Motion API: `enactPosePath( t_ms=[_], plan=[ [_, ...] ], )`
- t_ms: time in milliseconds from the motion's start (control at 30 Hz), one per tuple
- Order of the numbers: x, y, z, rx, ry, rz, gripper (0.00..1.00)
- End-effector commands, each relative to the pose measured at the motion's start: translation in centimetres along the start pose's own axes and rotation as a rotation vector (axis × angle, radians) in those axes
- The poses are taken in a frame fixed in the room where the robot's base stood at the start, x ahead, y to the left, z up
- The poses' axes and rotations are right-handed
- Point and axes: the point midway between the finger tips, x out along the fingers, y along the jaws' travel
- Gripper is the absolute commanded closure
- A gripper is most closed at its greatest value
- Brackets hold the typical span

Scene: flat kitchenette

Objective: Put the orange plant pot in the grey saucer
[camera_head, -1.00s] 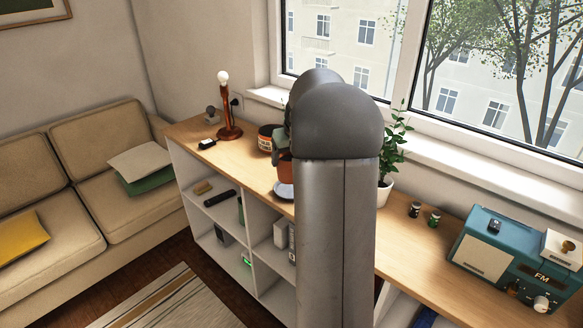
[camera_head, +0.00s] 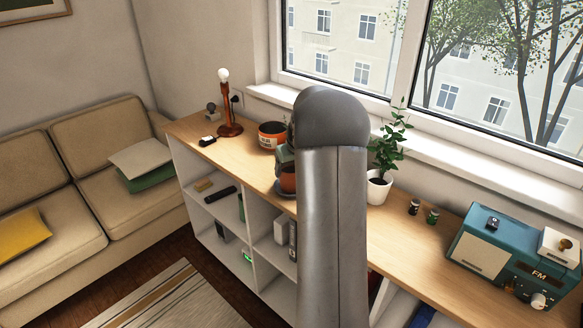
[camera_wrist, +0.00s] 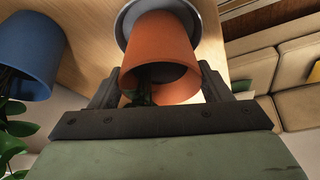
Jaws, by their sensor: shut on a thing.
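The orange plant pot (camera_wrist: 160,42) is between the two fingers of my gripper (camera_wrist: 158,86) in the wrist view, and the gripper is shut on it. In the head view the pot (camera_head: 287,180) shows just left of my arm, which hides part of it. The grey saucer (camera_wrist: 123,28) lies on the wooden top behind the pot's base in the wrist view. In the head view the saucer's rim (camera_head: 279,190) shows directly under the pot. The pot's base is at or just above the saucer; its contact is hidden.
A plant in a white pot (camera_head: 379,188) stands right of my arm, with two small jars (camera_head: 432,216) and a teal radio (camera_head: 505,255) beyond. The wall and window lie behind.

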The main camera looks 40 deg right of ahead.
Motion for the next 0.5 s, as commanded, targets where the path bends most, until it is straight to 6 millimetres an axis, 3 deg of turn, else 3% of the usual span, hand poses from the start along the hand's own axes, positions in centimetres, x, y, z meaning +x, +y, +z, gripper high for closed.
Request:
enactPosePath(
  t_ms=[33, 67, 100, 500],
  plan=[
    [0.26, 0.0, 0.07, 0.0, 0.002, 0.0, 0.63],
    [0.16, -0.01, 0.07, 0.0, 0.0, 0.0, 0.21],
    [0.14, -0.01, 0.06, 0.0, 0.0, 0.0, 0.09],
    [-0.55, 0.0, -0.13, 0.0, 0.001, 0.0, 0.07]
  ],
)
